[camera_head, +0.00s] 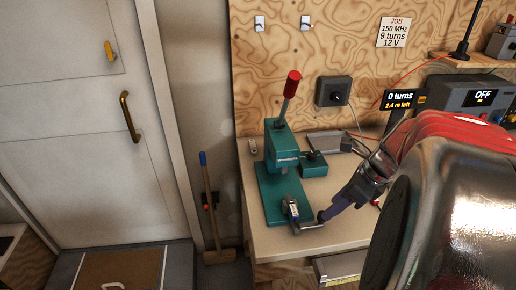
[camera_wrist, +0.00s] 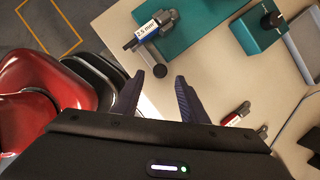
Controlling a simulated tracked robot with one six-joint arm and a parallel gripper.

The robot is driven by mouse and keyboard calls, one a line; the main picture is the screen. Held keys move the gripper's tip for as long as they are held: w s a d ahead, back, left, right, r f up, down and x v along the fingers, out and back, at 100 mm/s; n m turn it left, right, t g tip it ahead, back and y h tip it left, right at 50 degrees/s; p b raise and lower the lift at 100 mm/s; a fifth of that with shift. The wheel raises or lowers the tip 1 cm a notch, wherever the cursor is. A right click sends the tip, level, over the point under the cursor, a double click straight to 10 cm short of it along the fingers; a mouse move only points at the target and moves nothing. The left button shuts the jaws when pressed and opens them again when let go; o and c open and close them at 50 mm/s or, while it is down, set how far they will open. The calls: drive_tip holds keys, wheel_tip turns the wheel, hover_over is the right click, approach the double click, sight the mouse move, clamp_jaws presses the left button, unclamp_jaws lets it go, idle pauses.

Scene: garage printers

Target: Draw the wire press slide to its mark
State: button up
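The teal wire press (camera_head: 273,190) stands on the bench with its red-handled lever (camera_head: 290,84) raised. At its front end is a grey slide (camera_head: 292,209) with a short bar, and it shows in the wrist view with a "2.5 mm" label (camera_wrist: 146,32). A dark round knob (camera_wrist: 160,71) sits at the end of the bar. My gripper (camera_head: 327,215) reaches in from the right at the press front. In the wrist view my gripper (camera_wrist: 160,79) is open, with the knob at the gap between its fingertips. I cannot tell whether either finger touches the knob.
A smaller teal block (camera_head: 313,164) stands beside the press. A small red and grey item (camera_wrist: 237,115) lies on the bench near my right finger. Behind are a "0 turns, 2.4 m left" display (camera_head: 399,101) and a unit reading OFF (camera_head: 478,97). The bench front is mostly clear.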

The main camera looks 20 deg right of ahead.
drive_tip(key=x, duration=0.5)
drive_tip(key=shift+r, duration=0.1)
drive_tip(key=shift+c, duration=0.5)
clamp_jaws()
